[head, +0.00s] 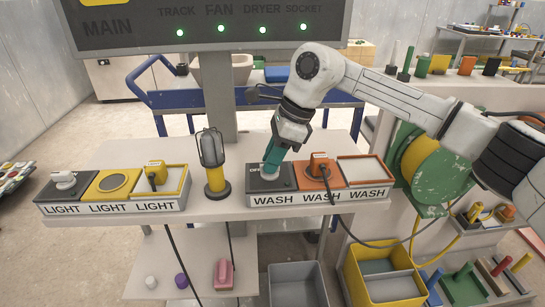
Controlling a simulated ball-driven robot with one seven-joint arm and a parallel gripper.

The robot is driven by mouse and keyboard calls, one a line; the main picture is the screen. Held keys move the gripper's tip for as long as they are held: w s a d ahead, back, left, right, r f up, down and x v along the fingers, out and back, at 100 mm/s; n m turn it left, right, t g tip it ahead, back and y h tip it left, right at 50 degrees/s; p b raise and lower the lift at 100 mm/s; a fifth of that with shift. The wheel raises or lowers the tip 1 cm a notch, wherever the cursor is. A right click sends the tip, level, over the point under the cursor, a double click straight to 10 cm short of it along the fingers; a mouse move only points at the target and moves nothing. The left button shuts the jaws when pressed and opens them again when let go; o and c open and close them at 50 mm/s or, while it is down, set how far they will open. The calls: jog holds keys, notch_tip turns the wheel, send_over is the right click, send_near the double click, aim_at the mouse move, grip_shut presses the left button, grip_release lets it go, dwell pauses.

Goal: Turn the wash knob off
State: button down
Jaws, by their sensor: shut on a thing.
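The wash panel (320,197) is on the right part of the bench, with the word WASH along its front. The wash knob (269,174) is a pale grey knob on the dark square at the panel's left end. My gripper (272,161) comes down from above with its teal fingers and is shut on the wash knob. The fingers hide part of the knob and most of the OFF lettering behind it. I cannot tell which way the knob points.
An orange plug (320,166) with a cable sits right of the knob. A caged yellow lamp (213,162) stands to its left. The light panel (112,204) is farther left. A dark sign (200,27) with several green lamps hangs above. Grey and yellow bins stand below.

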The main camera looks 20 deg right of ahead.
jog(key=c, duration=1.1)
grip_release()
jog(key=shift+o, duration=0.2)
jog(key=v, duration=1)
jog(key=shift+r, duration=0.4)
jog(key=shift+d, duration=0.15)
